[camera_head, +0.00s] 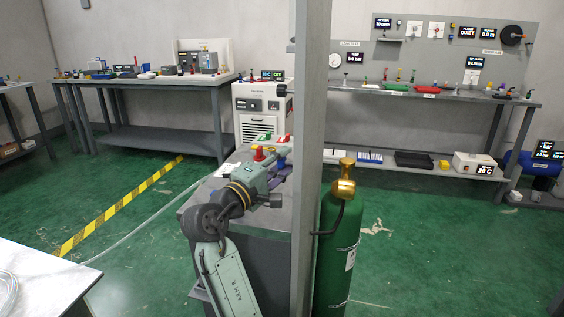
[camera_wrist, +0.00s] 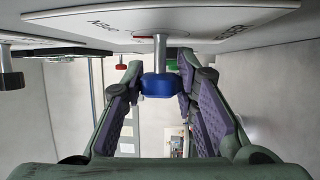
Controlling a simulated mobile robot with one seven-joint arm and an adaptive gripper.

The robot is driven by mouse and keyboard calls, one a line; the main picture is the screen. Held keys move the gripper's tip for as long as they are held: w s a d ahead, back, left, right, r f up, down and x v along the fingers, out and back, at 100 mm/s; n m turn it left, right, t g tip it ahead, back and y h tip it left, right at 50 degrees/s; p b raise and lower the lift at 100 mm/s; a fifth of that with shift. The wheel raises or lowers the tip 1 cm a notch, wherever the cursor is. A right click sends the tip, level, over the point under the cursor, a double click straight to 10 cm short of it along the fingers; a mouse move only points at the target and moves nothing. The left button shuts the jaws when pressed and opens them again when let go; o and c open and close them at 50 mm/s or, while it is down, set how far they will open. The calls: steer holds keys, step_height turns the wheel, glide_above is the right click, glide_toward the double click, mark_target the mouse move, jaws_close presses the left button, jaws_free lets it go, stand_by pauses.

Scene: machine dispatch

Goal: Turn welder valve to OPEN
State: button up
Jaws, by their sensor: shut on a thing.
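In the wrist view a blue knob (camera_wrist: 158,86) sits on a metal stem that comes out of a pale panel (camera_wrist: 190,18). The word OPEN (camera_wrist: 102,24) is printed upside down on the panel, left of the stem. My gripper (camera_wrist: 160,66) has its purple-padded fingers on either side of the blue knob and is shut on it. In the head view my gripper (camera_head: 281,167) is over the grey bench behind the post. The valve's exact angle cannot be read.
A grey post (camera_head: 311,120) stands right beside my gripper, with a green gas cylinder (camera_head: 337,245) at its right. A white machine with displays (camera_head: 262,108) stands behind. Red and green knobs show behind the blue knob.

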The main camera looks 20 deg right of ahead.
jaws_close()
steer(key=shift+f+b, duration=0.15)
steer(key=shift+b, duration=0.15)
steer(key=shift+f+h+b, duration=0.2)
steer(key=shift+h+b, duration=0.2)
steer(key=shift+b, duration=0.7)
steer(key=m+h+b, duration=0.1)
steer(key=b, duration=0.2)
steer(key=shift+f+t, duration=0.15)
steer(key=shift+t, duration=0.25)
steer(key=m+h+b, duration=0.1)
steer(key=h+b, duration=0.1)
steer(key=b, duration=0.5)
steer(key=shift+m+t+h, duration=0.3)
steer(key=shift+r+m+h+b, duration=0.4)
steer(key=shift+h+b, duration=0.1)
steer(key=shift+b, duration=0.35)
steer(key=shift+r, duration=0.1)
